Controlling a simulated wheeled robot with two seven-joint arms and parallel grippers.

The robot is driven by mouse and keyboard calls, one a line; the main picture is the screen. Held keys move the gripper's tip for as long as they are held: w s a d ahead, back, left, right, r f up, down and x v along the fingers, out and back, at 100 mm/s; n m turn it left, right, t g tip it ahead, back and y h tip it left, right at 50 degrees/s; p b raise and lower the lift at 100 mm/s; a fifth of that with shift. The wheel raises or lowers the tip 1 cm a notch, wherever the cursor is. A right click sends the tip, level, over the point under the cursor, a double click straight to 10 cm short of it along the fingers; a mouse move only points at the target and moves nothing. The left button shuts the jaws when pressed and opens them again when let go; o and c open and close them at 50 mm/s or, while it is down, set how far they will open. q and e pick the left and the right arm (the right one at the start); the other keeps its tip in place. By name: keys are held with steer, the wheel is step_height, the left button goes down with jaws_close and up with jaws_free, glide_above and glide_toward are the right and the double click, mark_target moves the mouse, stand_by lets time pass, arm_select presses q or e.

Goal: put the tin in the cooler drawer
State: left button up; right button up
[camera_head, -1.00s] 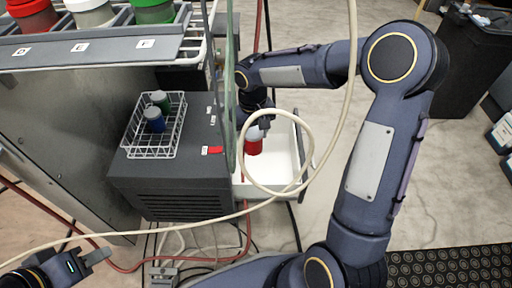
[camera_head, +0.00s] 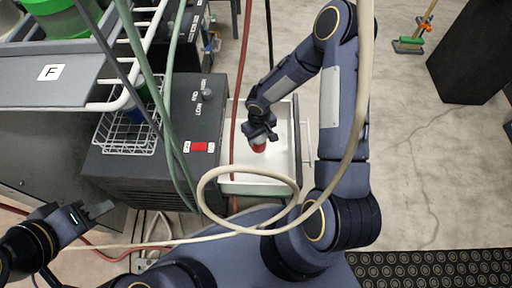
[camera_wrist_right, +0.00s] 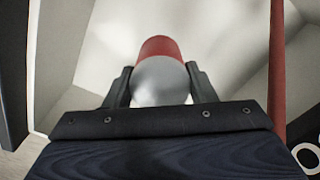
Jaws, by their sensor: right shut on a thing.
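The tin (camera_head: 259,148) is red with a pale grey lid. My right gripper (camera_head: 261,137) is shut on it, over the open white drawer (camera_head: 282,112) of the dark cooler (camera_head: 201,107). In the right wrist view the tin (camera_wrist_right: 160,78) sits between the two fingers, lid toward the camera, with white drawer walls (camera_wrist_right: 228,35) around it. I cannot tell whether its far end touches the drawer floor. My left gripper (camera_head: 98,210) is at the lower left, away from the tin; its finger gap is not clear.
A pale hose loop (camera_head: 250,171) hangs in front of the drawer, and a red hose (camera_head: 240,80) passes its left side. A wire basket (camera_head: 125,135) stands on the cooler, partly under a rack shelf (camera_head: 48,82).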

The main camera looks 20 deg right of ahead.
mark_target(258, 145)
step_height(258, 145, down, 5)
steer(key=shift+f+b, duration=0.15)
steer(key=shift+b, duration=0.8)
steer(key=shift+f, duration=0.15)
steer(key=o, duration=1.1)
